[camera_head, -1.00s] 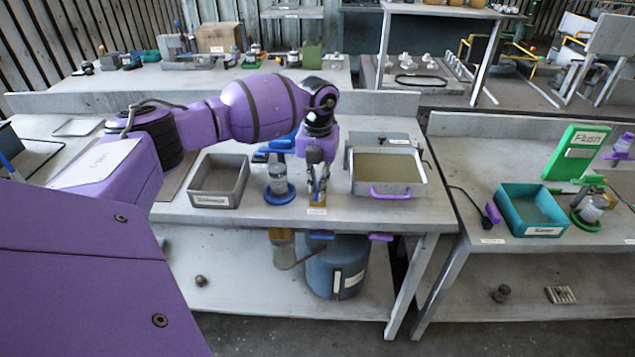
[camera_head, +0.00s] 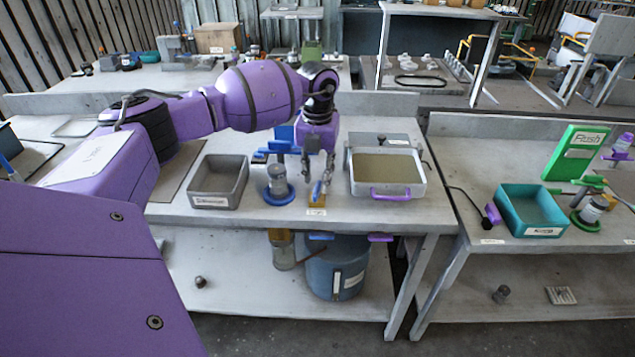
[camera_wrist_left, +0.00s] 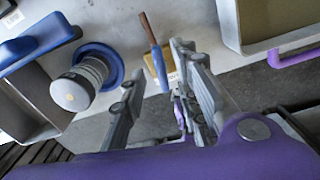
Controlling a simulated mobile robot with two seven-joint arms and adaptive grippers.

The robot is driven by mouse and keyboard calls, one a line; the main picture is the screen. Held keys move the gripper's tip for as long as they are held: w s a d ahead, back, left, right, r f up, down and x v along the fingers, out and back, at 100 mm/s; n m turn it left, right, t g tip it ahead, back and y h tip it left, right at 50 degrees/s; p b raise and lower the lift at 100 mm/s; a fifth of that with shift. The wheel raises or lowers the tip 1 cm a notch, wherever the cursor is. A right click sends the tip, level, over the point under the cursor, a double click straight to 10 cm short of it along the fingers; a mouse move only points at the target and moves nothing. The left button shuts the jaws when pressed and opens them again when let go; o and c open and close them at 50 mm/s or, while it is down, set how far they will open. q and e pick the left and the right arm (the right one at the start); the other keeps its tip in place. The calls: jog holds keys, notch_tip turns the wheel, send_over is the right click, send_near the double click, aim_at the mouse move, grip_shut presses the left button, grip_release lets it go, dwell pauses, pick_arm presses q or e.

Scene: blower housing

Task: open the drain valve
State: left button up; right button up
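The drain valve, a brass body (camera_head: 317,200) with a blue lever (camera_head: 318,187), stands at the front edge of the bench behind a small label. In the left wrist view its blue lever (camera_wrist_left: 159,68) has a brown rod-like tip, and the brass body (camera_wrist_left: 171,78) is partly hidden. My left gripper (camera_head: 317,172) hangs above the valve with its fingers spread. In the wrist view the left gripper (camera_wrist_left: 165,85) is open, with the lever showing between its fingers and nothing clearly gripped. I cannot tell whether a finger touches the lever. My right gripper is out of view.
A blue-based jar (camera_head: 277,184) stands close left of the valve, beside a grey bin (camera_head: 218,183). A tray with a purple handle (camera_head: 391,192) is close on the right. A blue drum (camera_head: 336,268) stands on the lower shelf.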

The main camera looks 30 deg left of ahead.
aim_at(317, 186)
pick_arm(q)
notch_tip(317, 186, up, 9)
jog(key=shift+f, duration=0.15)
dwell(0.5)
